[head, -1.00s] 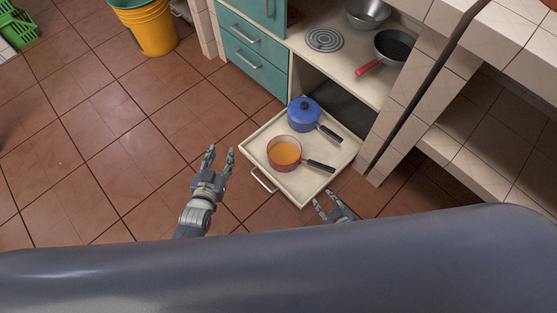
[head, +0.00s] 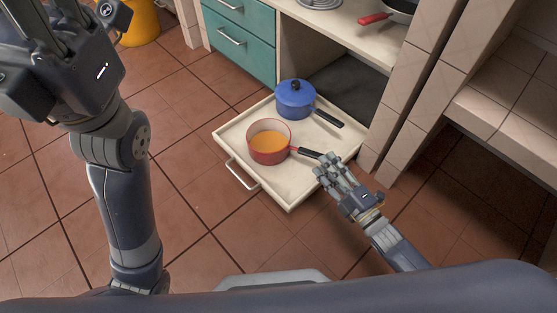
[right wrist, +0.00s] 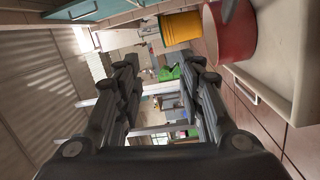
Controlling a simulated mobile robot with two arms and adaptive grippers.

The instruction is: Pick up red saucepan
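The red saucepan (head: 268,155) stands upright in the pulled-out drawer (head: 232,143), with orange showing inside it. Its black handle points right toward my right gripper (head: 327,167), whose fingertips are close to the handle's end. In the right wrist view the red saucepan (right wrist: 232,38) is at the upper right, outside the gap between the fingers. My right gripper (right wrist: 163,68) is open there with nothing between its fingers. My left gripper (head: 55,25) is raised large at the upper left, its fingers partly cut off by the frame, so its opening is unclear.
A blue lidded pot (head: 295,100) stands behind the saucepan in the same drawer. A pan with a red handle (head: 374,18) is on the counter above. Teal drawers (head: 235,40) are left of the opening, and a tiled pillar (head: 405,95) is to the right. Tiled floor lies left of the drawer.

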